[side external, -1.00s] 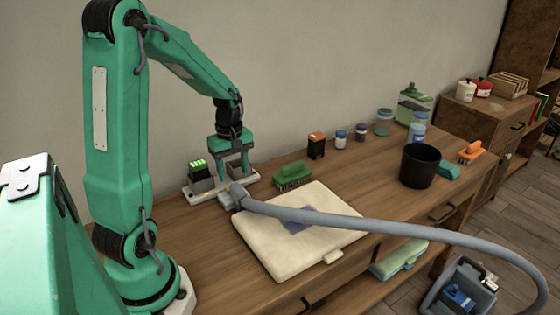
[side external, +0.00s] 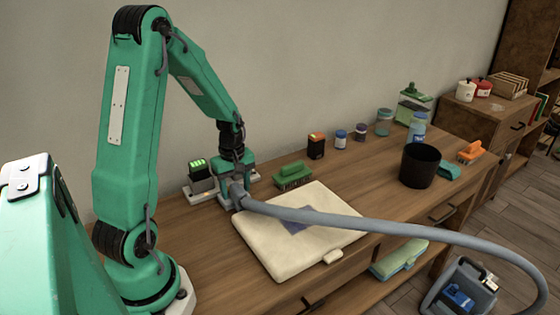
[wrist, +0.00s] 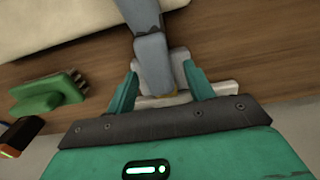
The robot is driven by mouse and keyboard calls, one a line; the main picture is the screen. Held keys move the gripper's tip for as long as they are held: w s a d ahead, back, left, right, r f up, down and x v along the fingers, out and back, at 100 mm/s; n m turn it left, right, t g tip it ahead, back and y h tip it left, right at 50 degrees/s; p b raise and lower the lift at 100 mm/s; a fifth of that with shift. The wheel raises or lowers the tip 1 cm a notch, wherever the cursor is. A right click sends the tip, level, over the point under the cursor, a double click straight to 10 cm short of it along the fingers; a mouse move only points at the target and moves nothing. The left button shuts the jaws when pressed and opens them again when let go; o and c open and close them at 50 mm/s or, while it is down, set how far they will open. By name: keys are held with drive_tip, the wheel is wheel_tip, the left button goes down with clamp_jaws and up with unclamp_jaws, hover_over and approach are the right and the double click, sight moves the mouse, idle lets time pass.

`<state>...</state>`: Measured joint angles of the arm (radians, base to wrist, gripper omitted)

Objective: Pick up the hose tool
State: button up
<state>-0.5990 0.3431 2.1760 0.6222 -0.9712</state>
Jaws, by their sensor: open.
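The grey hose tool (side external: 238,197) lies at the left of the wooden table, beside a small white dock (side external: 194,199). Its grey hose (side external: 380,228) runs right across the cream pad and down to a grey and blue canister on the floor. My gripper (side external: 235,180) is low over the tool's head and points down. In the wrist view, the hose tool (wrist: 154,62) reaches in between the two green fingers of my gripper (wrist: 160,88). The fingers are apart, one on each side of it. Contact cannot be told; the fingers partly hide the head.
A green brush (side external: 293,176) stands close right of my gripper. The cream pad (side external: 285,260) with a purple patch lies in front. An orange-topped black box (side external: 316,146), several jars and a black bucket (side external: 420,166) stand farther right. The canister (side external: 460,285) is on the floor.

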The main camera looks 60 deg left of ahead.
sight(237, 186)
drive_tip(key=shift+f, duration=0.15)
drive_tip(key=shift+c, duration=0.4)
clamp_jaws()
drive_tip(key=shift+r, duration=0.8)
drive_tip(key=r, duration=0.3)
drive_tip(key=shift+w+d, duration=0.1)
drive_tip(key=shift+d, duration=0.3)
drive_tip(key=d+r, duration=0.6)
drive_tip(key=d, duration=0.5)
drive_tip(key=shift+w+r, duration=0.2)
drive_tip(key=shift+w, duration=0.05)
